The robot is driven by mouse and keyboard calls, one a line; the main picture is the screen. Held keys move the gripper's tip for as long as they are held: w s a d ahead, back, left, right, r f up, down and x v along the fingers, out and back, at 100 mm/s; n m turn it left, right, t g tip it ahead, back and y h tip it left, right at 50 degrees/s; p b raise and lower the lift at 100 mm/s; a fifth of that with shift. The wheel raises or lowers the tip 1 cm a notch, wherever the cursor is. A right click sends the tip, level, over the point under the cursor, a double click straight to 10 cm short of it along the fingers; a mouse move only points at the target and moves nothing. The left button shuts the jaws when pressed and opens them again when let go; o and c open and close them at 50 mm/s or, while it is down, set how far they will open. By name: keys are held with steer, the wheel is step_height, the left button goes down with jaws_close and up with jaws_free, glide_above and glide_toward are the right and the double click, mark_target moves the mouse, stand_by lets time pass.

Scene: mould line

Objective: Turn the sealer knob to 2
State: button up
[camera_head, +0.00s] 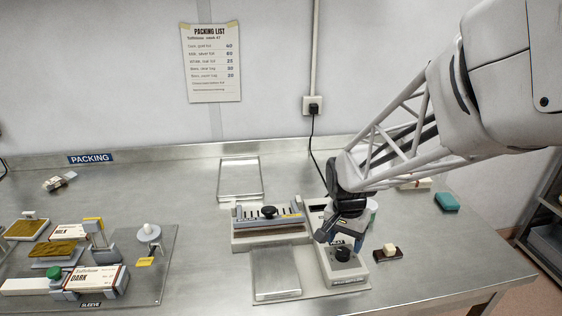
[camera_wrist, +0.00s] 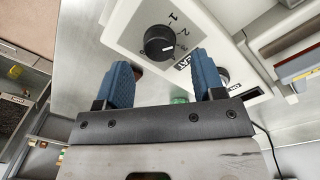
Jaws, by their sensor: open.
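The sealer (camera_head: 270,228) stands on the steel bench, with its light control box at its right front. The black round sealer knob (camera_head: 343,255) is on top of that box. In the wrist view the knob (camera_wrist: 159,43) has the numbers 1, 2 and 3 beside it and a "HEAT" label below. Its white mark appears to point toward the 3. My gripper (camera_head: 340,239) is above and just behind the knob, apart from it. In the wrist view my gripper (camera_wrist: 161,64) is open, with its blue fingers on either side below the knob and nothing between them.
A second dark knob (camera_wrist: 222,75) shows beside the right finger. A metal plate (camera_head: 275,273) lies left of the control box. A small dark block with a cream top (camera_head: 389,252) lies to its right. A teal block (camera_head: 446,201) is farther right. The packing board (camera_head: 150,290) is left.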

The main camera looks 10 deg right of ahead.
mark_target(342, 250)
steer(key=shift+w+a+r, duration=0.1)
steer(key=shift+r, duration=2.15)
steer(key=shift+s+a+r, duration=0.15)
steer(key=shift+s+r, duration=0.2)
steer(key=shift+s, duration=0.05)
steer(key=s+a+r+n+t, duration=0.1)
steer(key=s+a+r+n, duration=0.1)
steer(key=s, duration=0.6)
steer(key=s+a+r+n+t, duration=0.2)
steer(key=s+r+n, duration=0.3)
steer(key=s+n, duration=0.1)
steer(key=shift+s+r, duration=0.2)
steer(key=shift+s, duration=0.7)
steer(key=shift+a, duration=0.1)
steer(key=shift+c, duration=0.4)
